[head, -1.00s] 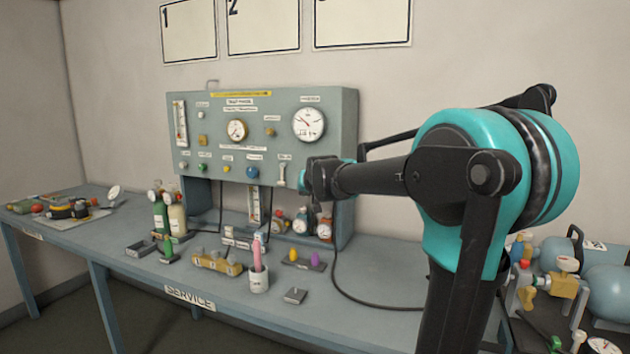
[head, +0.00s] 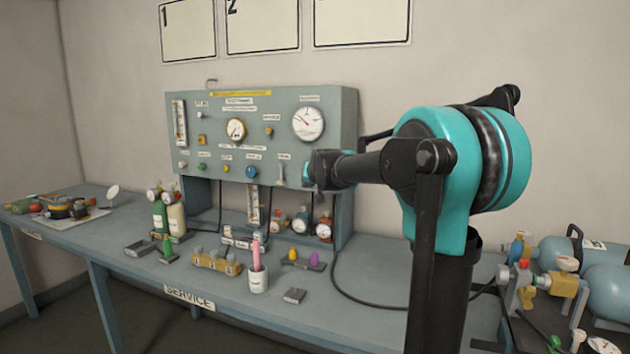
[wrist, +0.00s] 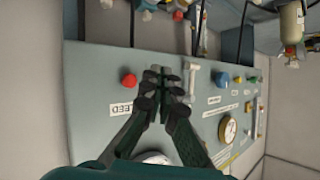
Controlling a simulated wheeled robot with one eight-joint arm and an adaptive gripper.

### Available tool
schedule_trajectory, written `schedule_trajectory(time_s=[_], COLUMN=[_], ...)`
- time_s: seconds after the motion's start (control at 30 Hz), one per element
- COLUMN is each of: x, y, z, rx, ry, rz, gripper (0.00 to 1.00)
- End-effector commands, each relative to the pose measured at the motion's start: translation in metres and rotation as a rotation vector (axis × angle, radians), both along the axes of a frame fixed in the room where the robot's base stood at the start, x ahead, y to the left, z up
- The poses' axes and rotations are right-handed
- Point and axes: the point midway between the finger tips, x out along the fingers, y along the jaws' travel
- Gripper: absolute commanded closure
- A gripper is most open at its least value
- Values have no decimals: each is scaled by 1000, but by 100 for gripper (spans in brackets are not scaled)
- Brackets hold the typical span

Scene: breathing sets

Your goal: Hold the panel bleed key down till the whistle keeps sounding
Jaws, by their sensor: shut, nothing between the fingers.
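The bleed key looks to be the red round knob (wrist: 129,80) beside the upside-down "BLEED" label (wrist: 122,109) in the wrist view. In the head view it is hidden behind my arm. My gripper (wrist: 164,76) is shut and empty in front of the panel (wrist: 90,125). In the wrist picture its fingertips lie just right of the red knob, between it and a pale lever (wrist: 192,78). I cannot tell whether they touch the panel. The grey-green panel (head: 345,115) stands at the back of the bench in the head view. The whistle cannot be made out.
A blue knob (wrist: 220,80) is beyond the pale lever. The panel also carries a large white gauge (head: 308,123). Bottles (head: 160,211), a cup with a pink item (head: 258,280) and small blocks stand on the bench (head: 335,310). Teal tanks (head: 606,285) lie at right.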

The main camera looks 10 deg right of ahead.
Motion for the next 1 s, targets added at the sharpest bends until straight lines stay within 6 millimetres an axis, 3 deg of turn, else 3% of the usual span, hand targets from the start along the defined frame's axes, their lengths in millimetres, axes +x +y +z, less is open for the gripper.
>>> schedule_trajectory(time_s=[0.2,0.4,1.0], x=[24,35,38], y=[-14,-20,-22], z=[0,0,0], rx=[0,1,0], ry=[0,0,0], rz=[-1,0,0], gripper=[100,100,100])
